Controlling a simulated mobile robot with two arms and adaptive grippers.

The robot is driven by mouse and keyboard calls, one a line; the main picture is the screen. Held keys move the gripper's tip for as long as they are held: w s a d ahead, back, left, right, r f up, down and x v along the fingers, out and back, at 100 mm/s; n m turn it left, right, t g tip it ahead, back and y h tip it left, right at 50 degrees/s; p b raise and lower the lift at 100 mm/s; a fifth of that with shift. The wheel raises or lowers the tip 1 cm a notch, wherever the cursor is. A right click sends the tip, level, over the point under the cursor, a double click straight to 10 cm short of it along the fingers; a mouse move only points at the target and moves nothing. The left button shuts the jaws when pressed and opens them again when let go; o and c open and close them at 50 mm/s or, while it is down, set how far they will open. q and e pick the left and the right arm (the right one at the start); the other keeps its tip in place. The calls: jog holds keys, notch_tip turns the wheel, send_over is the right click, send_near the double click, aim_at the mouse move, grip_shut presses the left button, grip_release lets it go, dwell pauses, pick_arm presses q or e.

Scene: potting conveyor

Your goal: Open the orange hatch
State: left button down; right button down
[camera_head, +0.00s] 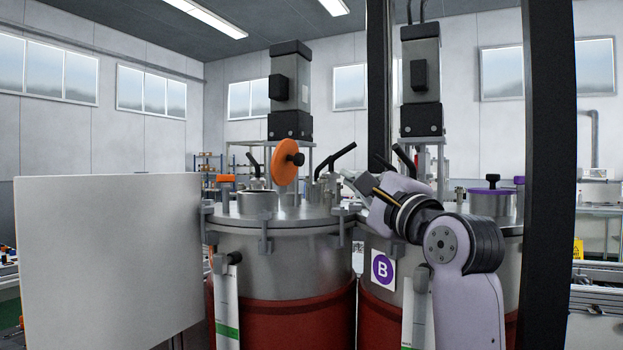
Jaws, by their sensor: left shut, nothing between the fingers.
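The orange hatch (285,164) is a round orange disc with a black knob. It stands nearly upright, swung up above the lid of the left tank (280,256). A short steel port (257,204) rises from that lid just left of and below the disc; its inside is hidden from here.
The right tank has a purple-topped port (492,201) and a "B" label (382,269). Black-gripped levers (343,152) stick up between the tanks. A dark post (547,180) stands at right. A pale panel (108,264) blocks the left. Motors (290,90) rise above the tanks.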

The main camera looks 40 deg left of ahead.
pick_arm(q)
jog(key=shift+n+t+h, duration=0.4)
jog(key=shift+h, duration=0.4)
jog(key=p+x, duration=0.1)
jog(key=x, duration=0.3)
jog(key=p+x, duration=0.2)
jog(key=x, duration=0.2)
jog(key=s+p+x, duration=0.1)
jog(key=p+x, duration=0.1)
jog(key=x, duration=0.2)
jog(key=shift+s+a+r, duration=0.1)
jog(key=shift+a+r, duration=0.15)
jog(key=shift+s+a, duration=0.2)
jog(key=shift+a, duration=0.35)
